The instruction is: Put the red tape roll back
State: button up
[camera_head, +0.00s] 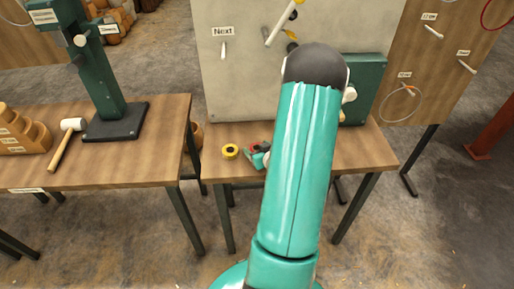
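A small red object with a dark middle (261,146), which looks like the red tape roll, is on the right-hand wooden table, just left of my arm. A teal part touching or overlapping it looks like the end of my gripper (254,158). It is too small to tell whether the fingers are open or shut, or whether they hold the roll. My large teal arm hides the table to the right of it. A yellow tape roll (230,151) with a dark centre lies flat just left of the gripper.
A grey panel (235,80) with a "Next" label and a peg (223,50) stands behind the table. A wooden pegboard (425,70) is at right. The left table holds a green press (98,80), a mallet (68,142) and stepped wooden blocks (22,135). A gap separates the tables.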

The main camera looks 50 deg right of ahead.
jog(key=shift+r, duration=0.1)
jog(key=shift+s+r, duration=0.1)
jog(key=shift+s, duration=0.1)
jog(key=v, duration=1.1)
jog(key=shift+s+a, duration=0.2)
jog(key=shift+s, duration=0.05)
jog(key=shift+w+r, duration=0.25)
jog(key=shift+w, duration=0.15)
jog(key=w+a+r+n+g, duration=0.2)
jog(key=w+a+r+g, duration=0.2)
jog(key=w+a+r, duration=0.85)
jog(key=s+a+r+n+g+y, duration=0.1)
jog(key=s+a+r+y, duration=0.2)
jog(key=a, duration=0.9)
jog(key=s+a+r+n+g+y, duration=0.1)
jog(key=s+a+r+n+y, duration=0.1)
jog(key=s+a+r, duration=0.5)
jog(key=s+a, duration=0.1)
jog(key=a, duration=0.4)
jog(key=shift+r+y, duration=0.3)
jog(key=shift+y, duration=0.1)
